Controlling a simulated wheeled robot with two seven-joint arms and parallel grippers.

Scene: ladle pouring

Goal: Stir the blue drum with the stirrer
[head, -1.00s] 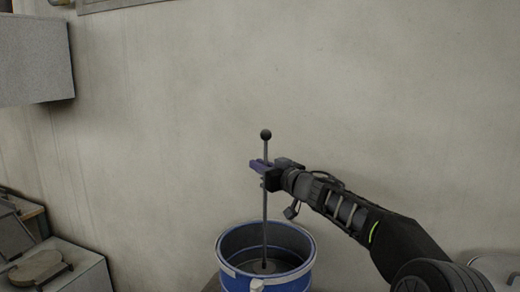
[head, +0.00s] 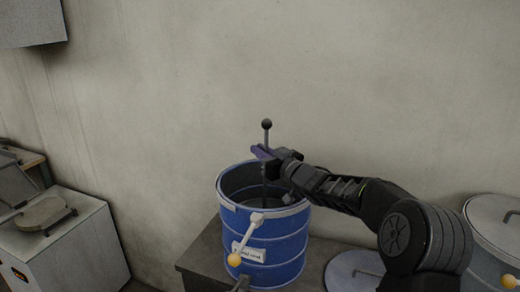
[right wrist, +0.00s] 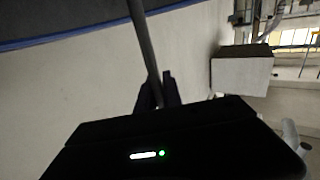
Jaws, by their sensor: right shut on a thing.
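The blue drum (head: 285,235) stands upright and open-topped on a dark bench, with a white label and a yellow-tipped lever on its front. The stirrer (head: 267,137) is a thin dark rod with a black ball on top. It stands nearly upright, its lower part inside the drum and its bottom end hidden. My right gripper (head: 265,154) is shut on the stirrer's shaft below the ball, just above the drum's rim. In the right wrist view the stirrer (right wrist: 146,45) runs between the dark fingers (right wrist: 160,92). My left gripper is not in view.
The bench (head: 205,262) extends left of the drum. A round grey lid (head: 345,268) lies to its right, with a lidded grey container (head: 490,250) farther right. A white appliance (head: 75,250) stands at left. A plain wall is behind.

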